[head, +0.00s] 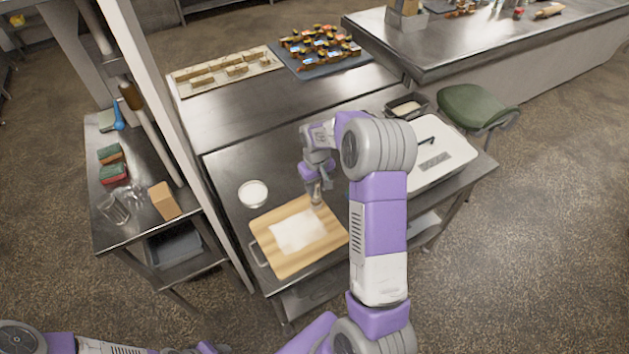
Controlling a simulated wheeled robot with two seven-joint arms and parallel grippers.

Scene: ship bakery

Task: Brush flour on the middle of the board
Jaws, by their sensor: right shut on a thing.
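A wooden board (276,257) lies on the steel table, with a flat white patch (298,231) on its middle; I cannot tell if this is flour or a sheet of dough. A white bowl (253,193) holding something white stands just beyond the board's left back corner. My right gripper (315,184) is shut on a small brush (317,198), held bristles down over the board's back right part. Whether the bristles touch the board is too small to tell. My left gripper is out of view.
A white lidded box (435,150) and a dark tin (405,107) stand to the right. A tray of small pastries (320,50) and a pale tray (225,72) lie at the back. A side shelf with glasses and sponges (113,173) is on the left, behind a post.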

